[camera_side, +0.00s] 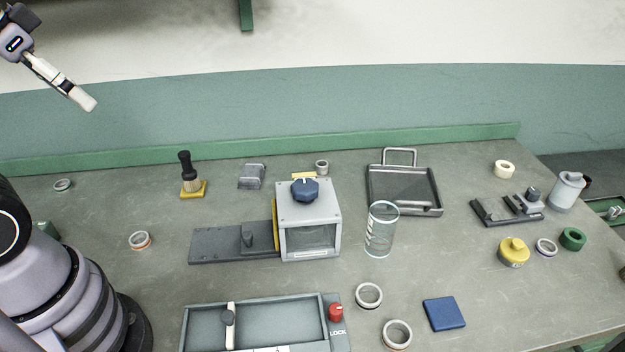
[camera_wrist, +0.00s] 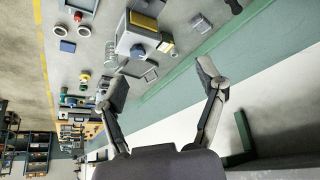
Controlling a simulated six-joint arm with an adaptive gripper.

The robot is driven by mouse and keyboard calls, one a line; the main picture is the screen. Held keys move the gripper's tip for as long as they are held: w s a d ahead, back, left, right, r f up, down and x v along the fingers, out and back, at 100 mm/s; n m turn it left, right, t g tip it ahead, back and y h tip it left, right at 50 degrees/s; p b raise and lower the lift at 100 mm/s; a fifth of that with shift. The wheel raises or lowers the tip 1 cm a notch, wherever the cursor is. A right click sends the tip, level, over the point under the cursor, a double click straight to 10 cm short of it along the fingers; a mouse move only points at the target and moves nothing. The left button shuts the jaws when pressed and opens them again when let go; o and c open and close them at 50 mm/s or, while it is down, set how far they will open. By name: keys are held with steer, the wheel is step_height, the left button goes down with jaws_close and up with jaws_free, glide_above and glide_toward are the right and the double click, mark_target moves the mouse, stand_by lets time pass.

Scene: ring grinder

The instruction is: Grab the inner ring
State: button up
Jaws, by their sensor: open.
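Several metal rings lie flat on the grey bench, and I cannot tell which is the inner ring. In the side view, two pale rings lie at the front, one (camera_side: 369,307) near the locking tray and one (camera_side: 397,346) just in front of it. A ring with an orange edge (camera_side: 140,247) and a small ring (camera_side: 62,190) lie at the left. Another small ring (camera_side: 322,173) is behind the grey machine. My gripper (camera_side: 85,102) is high at the upper left, far from all of them. In the wrist view its fingers (camera_wrist: 162,82) are spread and empty.
The grey machine (camera_side: 322,218) with a blue knob stands mid-bench, beside a glass cylinder (camera_side: 381,232) and a dark metal tray (camera_side: 436,212). A locking tray (camera_side: 190,322) is in front. A brush (camera_side: 186,172) stands at the back left. The left middle of the bench is mostly clear.

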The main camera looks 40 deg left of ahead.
steer(key=w+d+n+g+h, duration=0.1)
steer(key=w+d+n+h, duration=0.3)
steer(key=w, duration=0.6)
steer(key=w+d+n+g+h, duration=0.1)
steer(key=w+d+n+h, duration=0.3)
steer(key=w, duration=0.5)
steer(key=n+t+y, duration=0.2)
steer(key=n+t, duration=0.7)
steer(key=n, duration=1.4)
glide_above(320, 164)
steer(key=s+a, duration=0.1)
steer(key=s, duration=0.2)
step_height(320, 164, down, 33)
steer(key=f, duration=0.6)
steer(key=shift+w+a+f, duration=0.2)
steer(key=shift+f, duration=0.05)
steer(key=shift+w+d+f, duration=0.35)
steer(key=shift+w+f, duration=0.3)
steer(key=shift+w, duration=0.15)
steer(key=shift+w+d+f, duration=0.2)
steer(key=shift+w+d, duration=0.05)
steer(key=shift+w, duration=0.25)
